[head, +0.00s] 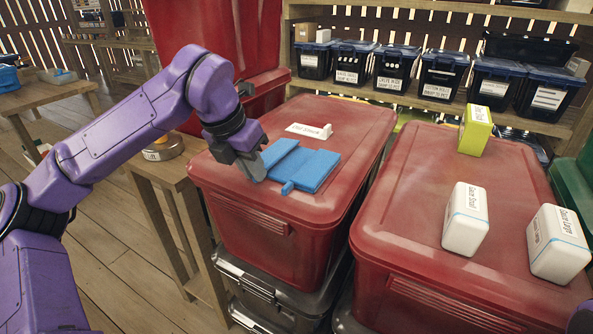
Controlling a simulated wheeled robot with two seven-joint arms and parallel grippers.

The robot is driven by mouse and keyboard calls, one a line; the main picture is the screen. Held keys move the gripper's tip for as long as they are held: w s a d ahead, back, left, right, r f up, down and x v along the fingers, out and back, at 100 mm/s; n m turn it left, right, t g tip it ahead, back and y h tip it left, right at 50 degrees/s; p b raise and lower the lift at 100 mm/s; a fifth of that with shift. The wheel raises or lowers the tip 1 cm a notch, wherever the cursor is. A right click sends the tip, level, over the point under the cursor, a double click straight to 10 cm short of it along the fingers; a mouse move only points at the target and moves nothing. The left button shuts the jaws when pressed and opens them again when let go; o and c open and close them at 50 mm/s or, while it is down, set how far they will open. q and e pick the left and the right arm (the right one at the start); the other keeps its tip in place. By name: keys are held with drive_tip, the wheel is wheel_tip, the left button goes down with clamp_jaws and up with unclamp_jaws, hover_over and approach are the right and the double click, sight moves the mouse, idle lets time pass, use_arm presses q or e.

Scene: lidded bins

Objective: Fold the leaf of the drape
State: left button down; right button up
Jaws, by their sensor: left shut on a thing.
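The blue drape (313,171) lies on the lid of the left red bin (345,118). It shows as a wide flat panel with a narrower leaf (279,151) along its left side and a small tab at its front edge. The leaf looks slightly tilted against the panel. My left gripper (256,168) is at the left edge of the leaf and is shut on it, with the fingers partly hiding that edge. Only a small part of my right arm shows at the bottom right corner; its gripper is out of view.
A white label card (309,131) lies behind the drape. The right red bin (400,220) carries two white boxes (466,218) (558,243) and a yellow-green box (475,130). Dark lidded bins (443,75) line the shelf behind. A wooden table (165,170) stands left.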

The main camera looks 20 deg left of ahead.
use_arm(q)
drive_tip(key=shift+r, duration=0.1)
drive_tip(key=shift+a+h+b, duration=0.15)
drive_tip(key=shift+h+b, duration=0.45)
drive_tip(key=shift+b, duration=0.15)
drive_tip(key=shift+a+r, duration=0.1)
drive_tip(key=shift+r, duration=0.05)
drive_tip(key=shift+r+h, duration=0.15)
drive_tip(key=shift+h, duration=0.15)
